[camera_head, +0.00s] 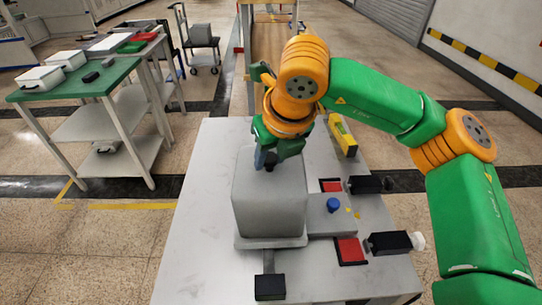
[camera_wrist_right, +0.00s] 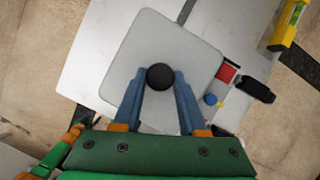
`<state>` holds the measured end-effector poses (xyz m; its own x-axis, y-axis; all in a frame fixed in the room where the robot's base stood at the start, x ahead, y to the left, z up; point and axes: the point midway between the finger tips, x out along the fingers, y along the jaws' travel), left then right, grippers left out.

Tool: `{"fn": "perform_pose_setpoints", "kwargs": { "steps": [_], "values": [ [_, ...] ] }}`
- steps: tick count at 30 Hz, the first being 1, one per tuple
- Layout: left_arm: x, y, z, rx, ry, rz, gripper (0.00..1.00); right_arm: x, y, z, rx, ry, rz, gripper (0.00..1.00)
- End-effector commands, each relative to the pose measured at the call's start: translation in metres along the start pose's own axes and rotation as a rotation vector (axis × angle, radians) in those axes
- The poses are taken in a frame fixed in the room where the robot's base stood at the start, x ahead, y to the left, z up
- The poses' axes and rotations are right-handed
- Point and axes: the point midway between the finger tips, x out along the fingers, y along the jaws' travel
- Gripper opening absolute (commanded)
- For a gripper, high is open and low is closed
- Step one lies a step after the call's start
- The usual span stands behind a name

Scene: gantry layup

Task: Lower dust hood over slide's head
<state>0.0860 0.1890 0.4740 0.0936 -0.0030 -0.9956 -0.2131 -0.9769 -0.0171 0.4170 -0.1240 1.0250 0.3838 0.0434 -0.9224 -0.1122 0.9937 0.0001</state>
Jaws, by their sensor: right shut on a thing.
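The dust hood (camera_head: 268,200) is a grey box with rounded edges, standing upright over a grey plate (camera_head: 270,243) on the light grey table. Its top also fills the middle of the right wrist view (camera_wrist_right: 160,40), with a round black knob (camera_wrist_right: 160,77) at its centre. My right gripper (camera_head: 267,162) comes down from above and is shut on the knob, with blue fingers (camera_wrist_right: 160,92) on either side of it. The slide's head is hidden; I cannot tell whether the hood's lower edge touches the plate.
Right of the hood are a blue knob (camera_head: 333,205), red pads (camera_head: 349,250) and black handles (camera_head: 391,242). A yellow level (camera_head: 343,135) lies farther back. A black block (camera_head: 270,287) is in front. A green-topped bench (camera_head: 78,80) stands left; the table's left side is clear.

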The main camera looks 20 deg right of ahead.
Motion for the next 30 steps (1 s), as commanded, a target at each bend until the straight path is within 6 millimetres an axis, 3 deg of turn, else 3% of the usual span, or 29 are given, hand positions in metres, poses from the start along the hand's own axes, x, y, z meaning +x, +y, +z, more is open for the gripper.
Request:
{"fn": "perform_pose_setpoints", "kwargs": {
  "steps": [5,6,9,19,27,30],
  "values": [
    [-0.001,0.000,0.000,0.000,0.000,0.000,0.69,0.000,0.000,-0.001,-0.003,0.006,0.000,0.00],
    [-0.001,0.000,0.000,0.000,-0.001,0.000,0.69,0.000,0.000,-0.001,-0.003,0.007,0.000,0.52],
    [-0.001,0.000,0.000,0.000,-0.001,0.000,0.69,0.000,0.000,-0.001,-0.003,0.006,0.000,0.76],
    [0.001,0.000,0.001,-0.001,-0.001,0.000,0.69,-0.005,0.001,-0.001,-0.002,0.004,0.001,0.76],
    [0.007,0.000,0.001,0.000,-0.002,0.001,0.69,-0.059,0.001,0.000,-0.002,0.002,0.001,0.76],
    [0.007,0.001,0.001,0.000,-0.002,0.001,0.69,-0.069,0.001,0.000,-0.003,0.004,0.000,0.76]
  ]
}}
